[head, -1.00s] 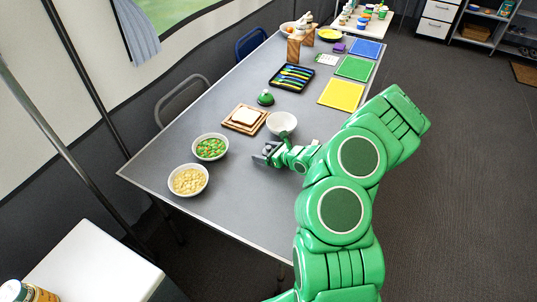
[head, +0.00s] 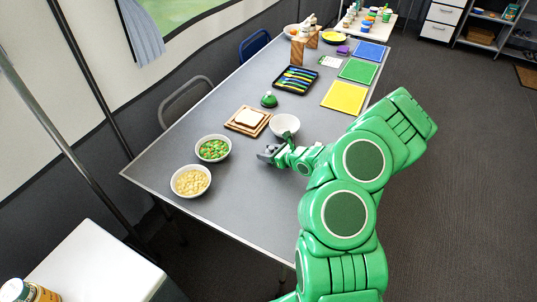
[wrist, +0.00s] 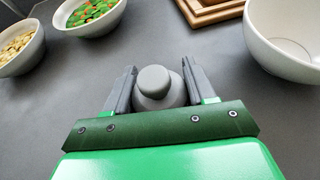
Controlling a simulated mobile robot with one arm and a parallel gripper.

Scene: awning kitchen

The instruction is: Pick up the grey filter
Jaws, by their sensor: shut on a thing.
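The grey filter (wrist: 154,84) is a small rounded grey piece with a knob-like top. In the wrist view it sits between the two grey fingers of my gripper (wrist: 158,70). My gripper is shut on it, with a finger on each side. In the head view my gripper (head: 268,153) is low over the grey table, just left of and nearer than the white bowl. The filter is hard to tell from the grey fingers there. I cannot tell whether it touches the table.
An empty white bowl (head: 285,125) is close to my gripper. A bowl of green and orange pieces (head: 213,149), a bowl of pale pieces (head: 191,181) and a wooden board with bread (head: 247,120) lie left. The table's near part (head: 235,205) is clear.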

